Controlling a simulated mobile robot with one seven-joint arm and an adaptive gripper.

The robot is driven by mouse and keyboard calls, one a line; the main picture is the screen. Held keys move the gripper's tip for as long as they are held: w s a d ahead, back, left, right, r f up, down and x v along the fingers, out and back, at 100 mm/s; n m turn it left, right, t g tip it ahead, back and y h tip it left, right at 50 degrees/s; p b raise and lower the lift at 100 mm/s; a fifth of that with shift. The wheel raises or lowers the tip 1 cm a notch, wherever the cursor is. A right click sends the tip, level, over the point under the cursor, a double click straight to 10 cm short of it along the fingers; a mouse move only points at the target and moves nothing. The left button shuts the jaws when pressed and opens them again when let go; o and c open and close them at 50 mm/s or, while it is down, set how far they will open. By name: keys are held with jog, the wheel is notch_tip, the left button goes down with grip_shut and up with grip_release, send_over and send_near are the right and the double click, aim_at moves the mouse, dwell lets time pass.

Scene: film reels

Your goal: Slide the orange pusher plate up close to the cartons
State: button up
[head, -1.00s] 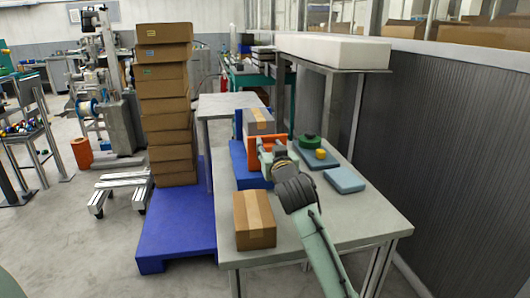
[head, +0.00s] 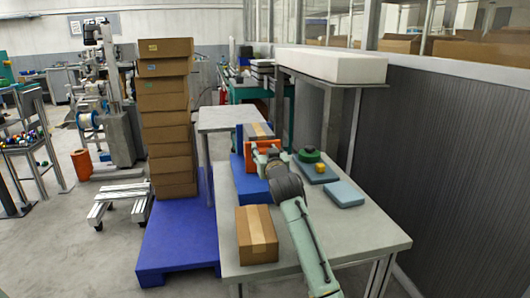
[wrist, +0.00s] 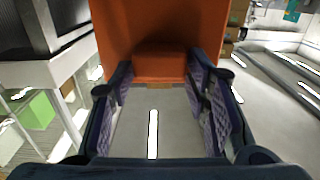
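The orange pusher plate (head: 262,163) stands upright on the far left part of the grey table, by a blue guide (head: 238,168). A brown taped carton (head: 258,131) shows just beyond the plate; the plate hides its lower part and any gap between them. In the wrist view the plate (wrist: 112,30) fills the top middle, with its orange block-shaped handle (wrist: 159,62) facing me. In the head view my wrist hides most of the gripper.
Another taped carton (head: 257,234) stands near the table's (head: 345,236) front left corner. Blue-grey pads (head: 344,193) lie to the right, one bearing a green round thing (head: 308,155) and a small yellow thing (head: 320,168). A carton stack (head: 166,120) stands on a blue pallet (head: 180,235).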

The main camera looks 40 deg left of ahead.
jog(key=shift+o, duration=1.2)
jog(key=shift+f, duration=0.1)
jog(key=shift+d, duration=0.15)
jog(key=v, duration=1.1)
jog(key=shift+s+d, duration=0.25)
jog(key=shift+s, duration=0.05)
